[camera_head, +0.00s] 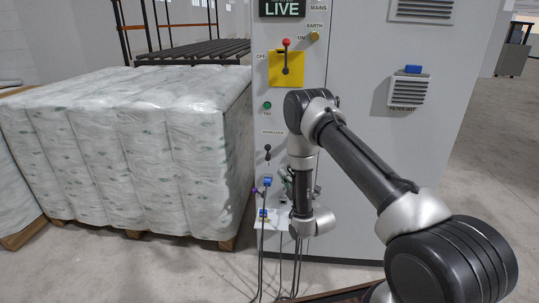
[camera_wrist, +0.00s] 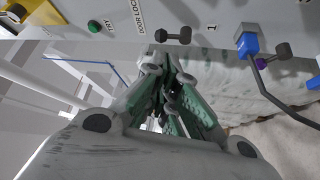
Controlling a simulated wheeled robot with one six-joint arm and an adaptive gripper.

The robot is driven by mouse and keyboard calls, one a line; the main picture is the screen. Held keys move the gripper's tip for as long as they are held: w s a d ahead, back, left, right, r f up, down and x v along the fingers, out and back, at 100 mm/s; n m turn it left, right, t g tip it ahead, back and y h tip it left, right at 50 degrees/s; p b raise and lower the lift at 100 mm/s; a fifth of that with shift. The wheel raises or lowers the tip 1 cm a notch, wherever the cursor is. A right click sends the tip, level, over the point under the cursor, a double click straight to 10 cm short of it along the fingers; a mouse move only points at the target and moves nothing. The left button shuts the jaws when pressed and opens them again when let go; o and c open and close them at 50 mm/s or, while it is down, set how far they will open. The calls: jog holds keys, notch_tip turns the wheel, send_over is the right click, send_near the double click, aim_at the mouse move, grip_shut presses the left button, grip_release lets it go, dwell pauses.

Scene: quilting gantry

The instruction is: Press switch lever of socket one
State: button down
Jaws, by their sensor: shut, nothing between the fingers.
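The cabinet's front panel carries a dark door-lock lever (camera_head: 268,152), with the number 1 beneath it. It also shows in the wrist view (camera_wrist: 175,35). Below the number, a blue plug (camera_head: 267,182) sits at a socket, with its cable hanging down; it also shows in the wrist view (camera_wrist: 247,45). Beside that plug is a dark knobbed lever (camera_wrist: 271,54), which looks like the switch lever of socket one. My gripper (camera_wrist: 166,58) is shut and empty, its tips closest in the picture to the door-lock lever. In the head view my arm largely hides it.
A wrapped pallet stack (camera_head: 130,150) stands close left of the cabinet (camera_head: 375,150). A second blue plug (camera_head: 263,213) sits lower, and several cables hang to the floor. A red-knobbed lever (camera_head: 286,43) and green button (camera_head: 267,105) are above. Open floor lies right.

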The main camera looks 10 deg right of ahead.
aim_at(266, 149)
jog(key=x, duration=1.4)
jog(key=shift+w+a+r+n+g, duration=0.1)
jog(key=shift+a+n+g, duration=0.4)
jog(key=shift+n, duration=0.5)
jog(key=a+n+g+h, duration=0.1)
jog(key=n, duration=0.1)
jog(key=a+n+g, duration=0.1)
jog(key=n+g, duration=0.1)
jog(key=w+a+f+n+g+h, duration=0.1)
jog(key=n, duration=0.1)
jog(key=shift+g+h, duration=0.3)
jog(key=shift+g, duration=0.1)
dwell(0.3)
jog(key=shift+f, duration=0.1)
jog(key=shift+s+d+f, duration=0.15)
jog(key=shift+d+f, duration=0.05)
jog(key=shift+d, duration=0.45)
